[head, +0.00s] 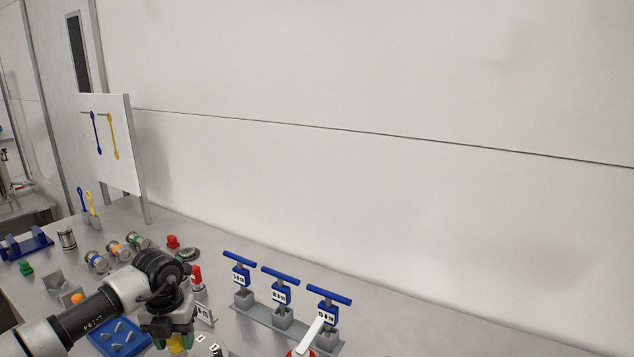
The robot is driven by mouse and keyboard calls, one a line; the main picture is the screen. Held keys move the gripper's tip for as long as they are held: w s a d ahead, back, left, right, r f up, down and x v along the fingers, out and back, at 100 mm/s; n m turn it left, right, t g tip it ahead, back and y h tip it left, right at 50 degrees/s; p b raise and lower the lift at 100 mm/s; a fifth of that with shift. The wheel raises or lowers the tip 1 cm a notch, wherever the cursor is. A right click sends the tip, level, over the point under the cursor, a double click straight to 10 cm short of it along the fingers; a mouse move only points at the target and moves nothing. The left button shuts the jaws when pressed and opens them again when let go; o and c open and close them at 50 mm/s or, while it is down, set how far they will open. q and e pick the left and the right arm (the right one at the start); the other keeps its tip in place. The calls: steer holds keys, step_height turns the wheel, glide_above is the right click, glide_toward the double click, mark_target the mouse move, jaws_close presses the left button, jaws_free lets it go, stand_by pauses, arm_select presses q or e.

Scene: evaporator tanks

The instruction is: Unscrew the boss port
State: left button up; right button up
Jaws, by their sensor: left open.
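My left gripper (170,332) points down at the lower left, at the end of my grey and black arm. It is open, and its fingertips are partly cut off by the bottom edge. A small yellow-green piece (177,344) shows at the fingers; I cannot tell whether they touch it. No part is clearly recognisable as the boss port; it may be hidden under the gripper or below the view. My right gripper is not in view.
Three blue T-handled parts (281,285) stand on a grey rail right of my gripper. A red-topped part (197,278) stands close behind it. A blue tray (120,337) lies left. Several cylindrical fittings (117,249) lie farther back. The bench behind the rail is clear.

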arm_select(q)
steer(key=m, duration=0.3)
steer(key=shift+f+b, duration=0.1)
steer(key=shift+b, duration=0.25)
steer(key=shift+m+b, duration=0.5)
steer(key=shift+m, duration=0.7)
steer(key=m, duration=0.2)
steer(key=shift+m+b, duration=0.75)
steer(key=shift+m, duration=0.75)
steer(key=m, duration=0.2)
steer(key=shift+m, duration=0.3)
steer(key=m+b, duration=0.1)
steer(key=m, duration=0.1)
steer(key=shift+m, duration=0.3)
steer(key=m, duration=0.2)
steer(key=shift+m+b, duration=0.4)
steer(key=shift+c, duration=0.4)
